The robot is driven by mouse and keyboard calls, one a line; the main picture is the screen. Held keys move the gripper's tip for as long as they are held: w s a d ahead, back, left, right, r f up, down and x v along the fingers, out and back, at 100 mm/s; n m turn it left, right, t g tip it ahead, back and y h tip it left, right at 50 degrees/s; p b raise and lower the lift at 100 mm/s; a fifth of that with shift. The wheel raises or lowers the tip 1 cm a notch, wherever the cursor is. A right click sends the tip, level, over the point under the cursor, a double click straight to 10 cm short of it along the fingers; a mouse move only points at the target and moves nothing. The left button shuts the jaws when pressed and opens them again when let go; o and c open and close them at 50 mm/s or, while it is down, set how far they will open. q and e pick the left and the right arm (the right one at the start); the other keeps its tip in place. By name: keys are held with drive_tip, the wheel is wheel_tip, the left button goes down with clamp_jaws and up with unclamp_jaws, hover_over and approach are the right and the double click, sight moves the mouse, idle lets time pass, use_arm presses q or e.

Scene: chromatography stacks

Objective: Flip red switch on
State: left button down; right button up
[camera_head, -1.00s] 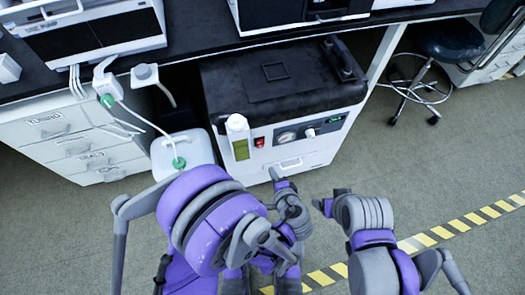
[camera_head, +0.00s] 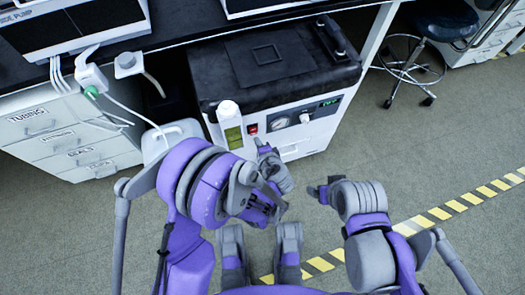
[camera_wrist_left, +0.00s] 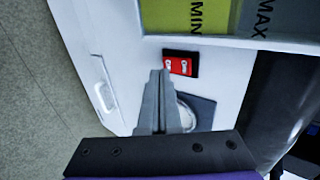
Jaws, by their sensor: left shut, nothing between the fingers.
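The red switch (camera_head: 253,128) sits on the white front panel of a machine (camera_head: 300,150) under the bench. In the left wrist view the red switch (camera_wrist_left: 181,64) shows close up, with white marks in a black frame; I cannot tell its rocker position. My left gripper (camera_head: 260,144) is shut and empty, just in front of the panel and slightly below the switch. In the left wrist view its fingertips (camera_wrist_left: 160,73) lie just left of the switch; contact cannot be told. My right gripper (camera_head: 321,189) is over the floor, off to the right; its jaw state is unclear.
A bottle with a yellow-green label (camera_head: 231,130) stands left of the switch. A gauge (camera_head: 281,123), knob (camera_head: 305,117) and display (camera_head: 329,103) are to its right. White drawers (camera_head: 70,140) stand at left. A stool (camera_head: 445,20) is at upper right. Open floor lies right.

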sight(253, 131)
use_arm(q)
drive_tip(key=shift+w+a+f, duration=0.1)
drive_tip(key=shift+w+a, duration=0.05)
drive_tip(key=shift+w, duration=0.45)
drive_tip(key=shift+w+a, duration=0.15)
drive_tip(key=shift+w, duration=0.4)
drive_tip(key=shift+w+f+b, duration=0.1)
drive_tip(key=shift+w+b, duration=0.05)
drive_tip(key=shift+b, duration=0.15)
